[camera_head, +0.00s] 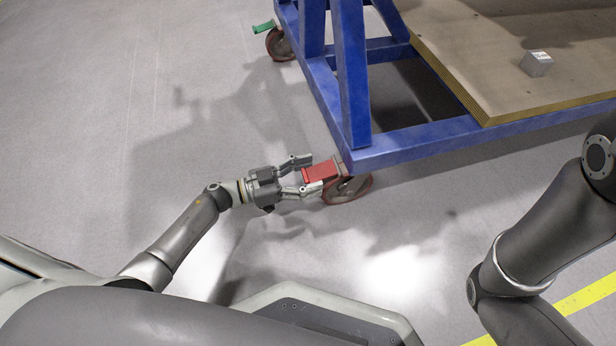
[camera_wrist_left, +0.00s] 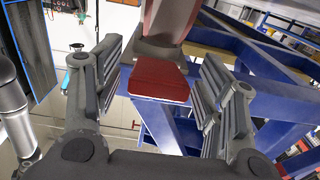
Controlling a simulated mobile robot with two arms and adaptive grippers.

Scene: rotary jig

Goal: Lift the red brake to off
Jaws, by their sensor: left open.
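The red brake (camera_head: 320,172) is a flat red pedal on the caster wheel (camera_head: 348,190) at the near corner of the blue jig frame. My left gripper (camera_head: 316,173) is open, with one finger on each side of the pedal's outer end. In the left wrist view the red brake (camera_wrist_left: 160,80) sits between the two spread finger pads (camera_wrist_left: 157,88), and a gap shows on both sides. Whether either finger touches the pedal, I cannot tell. My right arm shows at the right of the head view, but its gripper is out of view.
The blue jig frame (camera_head: 420,143) stands just beyond the pedal. It carries a wooden board (camera_head: 460,50) with a small grey block (camera_head: 536,64). A second caster (camera_head: 279,44) with a green pedal (camera_head: 263,27) is at the back. The floor to the left is clear.

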